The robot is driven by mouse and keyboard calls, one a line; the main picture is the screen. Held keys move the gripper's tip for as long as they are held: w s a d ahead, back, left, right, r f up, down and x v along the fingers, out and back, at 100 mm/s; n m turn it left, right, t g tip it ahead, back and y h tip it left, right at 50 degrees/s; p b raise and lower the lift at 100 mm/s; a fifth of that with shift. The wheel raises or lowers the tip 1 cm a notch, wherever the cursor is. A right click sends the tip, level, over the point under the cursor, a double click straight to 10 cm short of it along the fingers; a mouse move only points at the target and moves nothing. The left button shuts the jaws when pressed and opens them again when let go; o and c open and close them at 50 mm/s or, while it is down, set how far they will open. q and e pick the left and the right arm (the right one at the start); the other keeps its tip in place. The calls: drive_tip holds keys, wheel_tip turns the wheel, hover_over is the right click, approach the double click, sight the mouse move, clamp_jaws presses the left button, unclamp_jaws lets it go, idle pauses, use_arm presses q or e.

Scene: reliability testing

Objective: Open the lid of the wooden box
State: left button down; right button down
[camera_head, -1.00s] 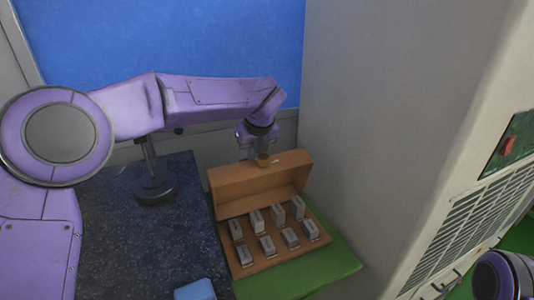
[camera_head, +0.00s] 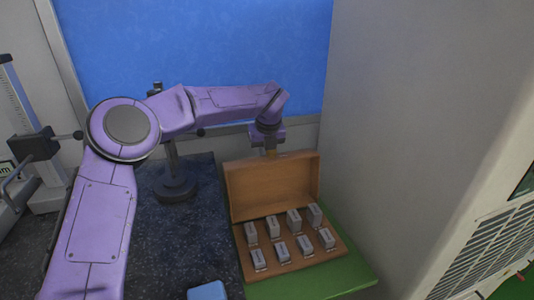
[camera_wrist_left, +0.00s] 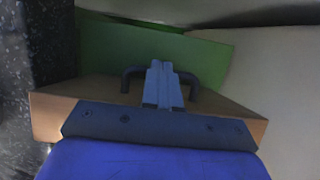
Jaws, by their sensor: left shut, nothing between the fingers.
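The wooden box (camera_head: 290,266) stands open on the green surface, with several grey metal blocks (camera_head: 294,221) in rows inside. Its lid (camera_head: 272,187) stands raised at the back, its inner face toward the head camera. My left gripper (camera_head: 270,152) is at the lid's top edge, partly hidden behind it, so contact there cannot be told. In the left wrist view its fingers (camera_wrist_left: 163,84) are together with nothing between them, and part of the wood (camera_wrist_left: 48,112) shows beside and below them. My right gripper is not in view.
A tall pale cabinet (camera_head: 420,130) stands close on the right. A dark speckled worktop (camera_head: 160,245) lies left of the box, with a black round-based stand (camera_head: 176,188) and a blue object (camera_head: 207,290). A blue panel (camera_head: 200,45) is behind.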

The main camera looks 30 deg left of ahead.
use_arm(q)
drive_tip(key=shift+r, duration=0.1)
wheel_tip(320, 180, up, 10)
drive_tip(key=p, duration=0.7)
drive_tip(key=shift+w+a+p, duration=0.3)
drive_tip(key=shift+a+p, duration=0.1)
drive_tip(key=shift+f, duration=0.2)
